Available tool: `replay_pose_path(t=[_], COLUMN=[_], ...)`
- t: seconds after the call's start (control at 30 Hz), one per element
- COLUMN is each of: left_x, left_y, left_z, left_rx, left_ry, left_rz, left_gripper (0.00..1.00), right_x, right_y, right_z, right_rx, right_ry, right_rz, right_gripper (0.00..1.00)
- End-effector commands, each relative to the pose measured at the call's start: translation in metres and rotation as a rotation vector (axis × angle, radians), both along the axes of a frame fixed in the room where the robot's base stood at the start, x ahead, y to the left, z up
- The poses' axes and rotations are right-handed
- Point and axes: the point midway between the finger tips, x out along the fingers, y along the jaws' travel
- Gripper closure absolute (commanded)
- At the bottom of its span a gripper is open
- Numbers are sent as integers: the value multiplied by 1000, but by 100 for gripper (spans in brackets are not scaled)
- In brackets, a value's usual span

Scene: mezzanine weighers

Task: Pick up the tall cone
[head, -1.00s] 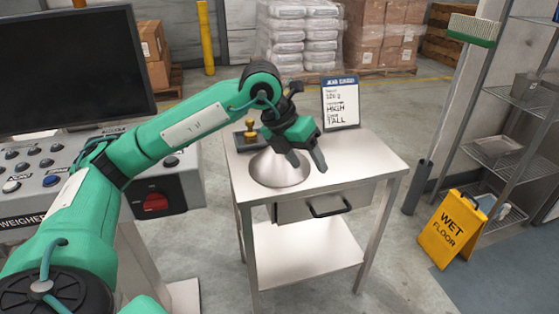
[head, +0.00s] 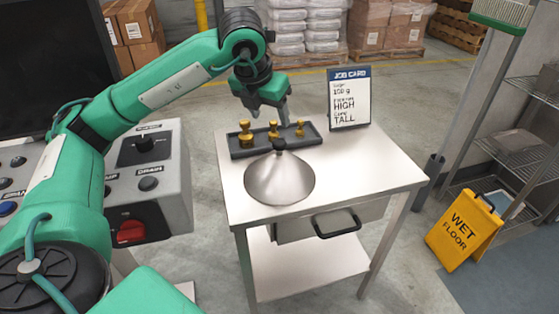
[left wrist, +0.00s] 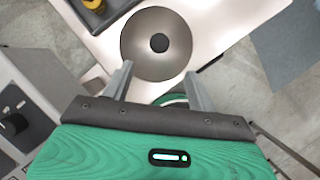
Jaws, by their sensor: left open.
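One steel cone (head: 279,180) with a dark knob on top stands upright on the small steel table (head: 370,165). No second cone shows for comparing height. My left gripper (head: 268,110) is open and empty, above and behind the cone in the head view, pointing down. In the left wrist view the cone (left wrist: 157,50) is seen from above, just beyond the open fingertips (left wrist: 159,78). Nothing is between the fingers at the cone's knob. My right gripper does not show.
A dark tray (head: 312,136) with brass weights stands behind the cone. A job card (head: 349,98) reading HIGH and TALL stands at the table's back. A control panel (head: 150,170) is on the left. A wet floor sign (head: 465,228) is on the right. The table's right half is clear.

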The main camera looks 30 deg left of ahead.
Motion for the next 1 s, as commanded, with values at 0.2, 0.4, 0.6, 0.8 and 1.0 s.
replay_pose_path(t=[0.2,0.4,0.6,0.8,1.0], left_x=[13,27,32,45,53], left_y=[1,2,3,7,8], left_z=[-34,-66,-79,-102,-122], left_rx=[0,0,0,0,0], left_ry=[5,2,1,4,1], left_rz=[1,0,-1,1,0], left_gripper=[41,41,41,41,41], right_x=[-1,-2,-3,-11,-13], right_y=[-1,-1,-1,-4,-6], right_z=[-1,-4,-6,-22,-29], right_rx=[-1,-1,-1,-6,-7], right_ry=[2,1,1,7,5], right_rz=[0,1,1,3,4], right_gripper=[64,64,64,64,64])
